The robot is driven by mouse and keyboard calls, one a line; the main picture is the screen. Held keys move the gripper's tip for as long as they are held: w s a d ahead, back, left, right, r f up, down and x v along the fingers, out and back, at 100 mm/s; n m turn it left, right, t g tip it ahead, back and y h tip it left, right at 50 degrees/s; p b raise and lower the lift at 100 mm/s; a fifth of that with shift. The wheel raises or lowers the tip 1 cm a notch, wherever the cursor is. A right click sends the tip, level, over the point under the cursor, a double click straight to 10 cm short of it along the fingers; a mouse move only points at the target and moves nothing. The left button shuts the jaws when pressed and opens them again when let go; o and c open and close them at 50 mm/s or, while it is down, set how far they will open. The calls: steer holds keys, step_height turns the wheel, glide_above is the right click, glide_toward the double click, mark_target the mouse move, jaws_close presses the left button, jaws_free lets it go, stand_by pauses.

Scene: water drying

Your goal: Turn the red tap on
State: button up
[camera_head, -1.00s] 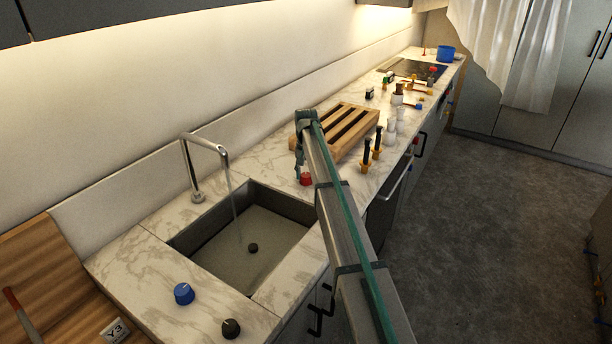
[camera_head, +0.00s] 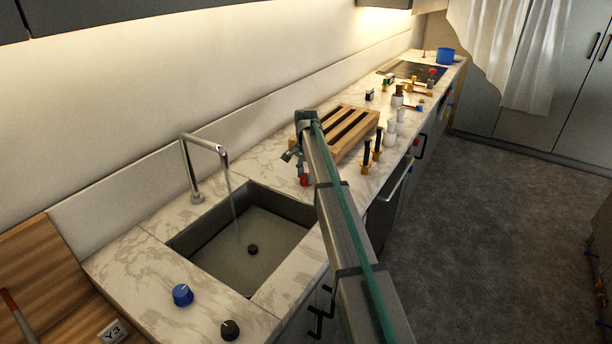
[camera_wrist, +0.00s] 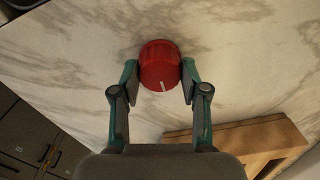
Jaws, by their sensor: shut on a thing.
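The red tap (camera_wrist: 160,66) is a round ridged knob with a white mark on the marble counter. In the wrist view its mark points toward my gripper's palm, slightly right. My gripper (camera_wrist: 159,68) is shut on the knob, one fingertip on each side. In the head view the gripper (camera_head: 298,164) is at the counter beside the sink, and the red tap (camera_head: 304,181) shows partly below it. A thin stream of water runs from the chrome faucet (camera_head: 206,147) into the sink (camera_head: 225,262).
A blue knob (camera_head: 182,295) and a black knob (camera_head: 230,330) sit at the sink's near side. A slatted wooden rack (camera_head: 350,122) stands just beyond my gripper. Black-handled items (camera_head: 367,151), white bottles and small objects line the counter farther back.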

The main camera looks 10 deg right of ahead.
mark_target(306, 176)
stand_by(0.4)
steer(key=o, duration=1.1)
steer(key=shift+o, duration=0.2)
steer(key=shift+r, duration=0.1)
step_height(306, 176, up, 12)
